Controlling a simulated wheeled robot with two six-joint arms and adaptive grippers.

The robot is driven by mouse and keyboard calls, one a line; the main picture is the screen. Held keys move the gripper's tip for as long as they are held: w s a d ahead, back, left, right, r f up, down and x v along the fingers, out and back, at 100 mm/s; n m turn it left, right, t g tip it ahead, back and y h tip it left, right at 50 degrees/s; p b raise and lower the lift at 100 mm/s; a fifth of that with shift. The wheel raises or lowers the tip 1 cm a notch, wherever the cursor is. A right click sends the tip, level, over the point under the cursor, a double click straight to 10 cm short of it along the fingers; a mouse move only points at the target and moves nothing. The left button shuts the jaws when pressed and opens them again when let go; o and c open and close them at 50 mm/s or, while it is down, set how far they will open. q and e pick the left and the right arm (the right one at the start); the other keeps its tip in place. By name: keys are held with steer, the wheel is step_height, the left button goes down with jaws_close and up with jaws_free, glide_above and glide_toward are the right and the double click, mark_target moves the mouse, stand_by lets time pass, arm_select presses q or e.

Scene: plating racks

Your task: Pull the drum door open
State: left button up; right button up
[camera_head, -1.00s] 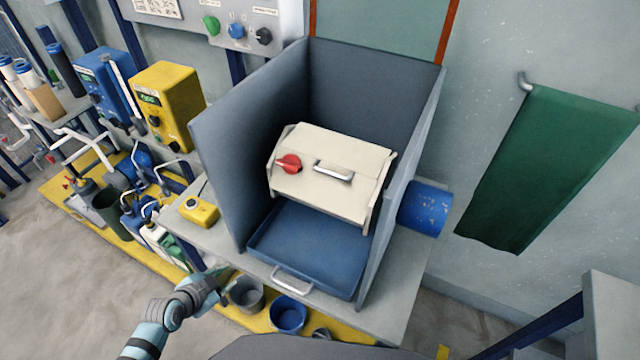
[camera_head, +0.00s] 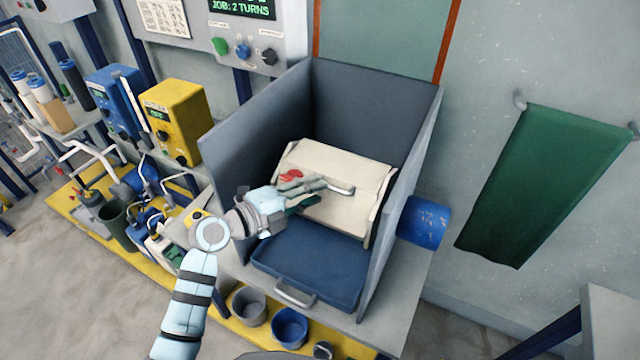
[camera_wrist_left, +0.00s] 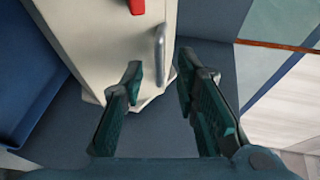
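The cream drum (camera_head: 345,175) sits inside the grey three-walled enclosure, its door closed as far as I can see. A silver bar handle (camera_head: 341,189) and a red knob (camera_head: 291,176) are on its front. In the left wrist view the gripper (camera_wrist_left: 158,85) is open and empty, with the handle (camera_wrist_left: 160,55) just beyond and between the fingertips. My right gripper is not in view.
A blue tray (camera_head: 310,270) with a silver handle lies below the drum. The enclosure's side walls (camera_head: 400,185) rise close on both sides. A yellow box (camera_head: 177,120) and bottles stand at left; buckets (camera_head: 290,327) stand below.

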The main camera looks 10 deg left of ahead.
arm_select(q)
steer(key=x, duration=0.3)
steer(key=shift+a, duration=0.1)
steer(key=shift+s, duration=0.1)
jaws_close()
steer(key=shift+r, duration=0.1)
steer(key=shift+r+b, duration=0.45)
steer(key=shift+r, duration=0.45)
steer(key=r, duration=0.1)
steer(key=w+r+b, duration=0.1)
steer(key=r, duration=0.2)
steer(key=shift+w+r, duration=0.15)
steer(key=shift+w, duration=0.2)
steer(key=shift+w+d+r+b, duration=0.2)
steer(key=shift+w+r+b, duration=0.15)
steer(key=shift+r, duration=0.2)
steer(key=shift+w+d+r+b, duration=0.25)
steer(key=shift+w+r, duration=0.1)
steer(key=shift+r, duration=0.15)
